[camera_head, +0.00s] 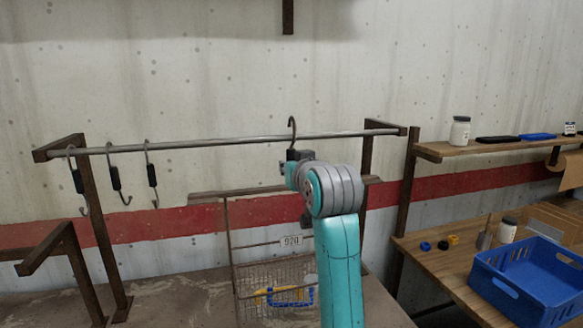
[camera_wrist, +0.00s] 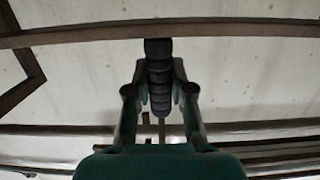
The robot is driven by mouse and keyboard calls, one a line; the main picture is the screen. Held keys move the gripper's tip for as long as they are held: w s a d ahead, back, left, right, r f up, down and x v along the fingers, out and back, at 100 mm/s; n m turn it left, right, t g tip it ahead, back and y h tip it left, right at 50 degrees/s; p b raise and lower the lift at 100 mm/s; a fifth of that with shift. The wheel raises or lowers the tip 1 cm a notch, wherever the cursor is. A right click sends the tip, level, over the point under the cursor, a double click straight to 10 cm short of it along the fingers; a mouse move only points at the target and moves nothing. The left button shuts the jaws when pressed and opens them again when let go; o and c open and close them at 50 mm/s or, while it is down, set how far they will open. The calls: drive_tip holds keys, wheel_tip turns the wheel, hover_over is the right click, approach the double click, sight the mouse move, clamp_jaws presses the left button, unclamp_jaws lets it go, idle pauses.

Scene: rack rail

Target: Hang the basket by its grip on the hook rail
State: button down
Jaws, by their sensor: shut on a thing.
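The hook rail (camera_head: 225,141) is a grey metal bar on a dark frame, seen in the head view. My gripper (camera_head: 292,160) is beside the rail's right half. It is shut on the basket's black ribbed grip (camera_wrist: 159,75), which stands between the fingers in the wrist view. A dark hook (camera_head: 292,124) rises from the grip above the rail line. I cannot tell whether the hook is over the rail or only in front of it. The wire basket (camera_head: 250,286) is low behind my arm, with a "970" tag and yellow and blue contents. My arm hides part of it.
Three dark hooks with black grips (camera_head: 115,178) hang at the rail's left end. On the right are a shelf (camera_head: 455,149) with a jar (camera_head: 460,131) and a bench (camera_head: 430,262) with a blue crate (camera_head: 490,290). The rail between the hooks and my gripper is clear.

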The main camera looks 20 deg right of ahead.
drive_tip(key=shift+f, duration=1.4)
idle(0.4)
